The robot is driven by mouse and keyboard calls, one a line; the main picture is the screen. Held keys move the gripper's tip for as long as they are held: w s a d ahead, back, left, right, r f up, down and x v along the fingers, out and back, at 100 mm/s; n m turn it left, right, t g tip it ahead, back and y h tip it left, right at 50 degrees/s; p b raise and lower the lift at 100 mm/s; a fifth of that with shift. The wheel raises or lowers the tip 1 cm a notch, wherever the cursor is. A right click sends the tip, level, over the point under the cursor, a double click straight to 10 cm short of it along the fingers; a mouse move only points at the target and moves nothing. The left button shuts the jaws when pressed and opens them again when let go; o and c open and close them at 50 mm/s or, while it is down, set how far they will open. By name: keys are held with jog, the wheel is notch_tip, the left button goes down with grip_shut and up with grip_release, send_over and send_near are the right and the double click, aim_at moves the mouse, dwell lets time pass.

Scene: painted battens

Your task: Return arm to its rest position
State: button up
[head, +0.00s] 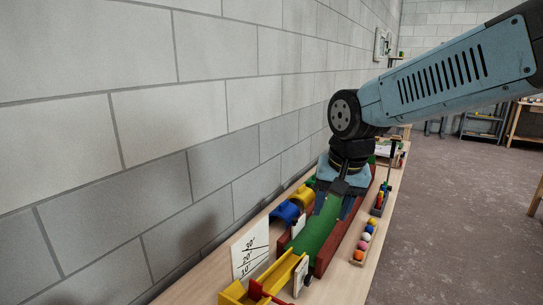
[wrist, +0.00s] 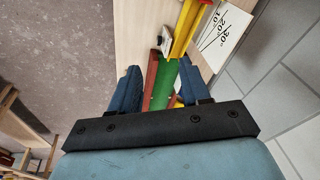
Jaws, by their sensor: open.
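My gripper (head: 334,204) is at the end of my blue arm, low over the bench beside the block wall. In the wrist view its two dark blue fingers (wrist: 160,82) stand apart, and nothing is held between them. A green strip (head: 318,232) runs along the bench under the gripper; it also shows between the fingers in the wrist view (wrist: 164,86). I cannot tell whether the fingers touch it. A dark red batten (head: 331,245) lies along the strip. The strip's far end is hidden behind the gripper.
A yellow channel (head: 278,273) and a white angle card (head: 250,250) stand at the near end. Blue (head: 285,213) and yellow arched pieces sit by the wall (head: 150,120). A tray of coloured balls (head: 364,240) lies right. Open floor (head: 450,220) lies right of the bench.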

jog(key=s+d+r+n+t+h, duration=0.1)
jog(key=s+d+r+n+t, duration=0.1)
jog(key=s+d, duration=0.6)
jog(key=d+r+t, duration=0.1)
jog(key=d+r, duration=0.1)
jog(key=d, duration=0.1)
jog(key=shift+c, duration=0.3)
dwell(2.3)
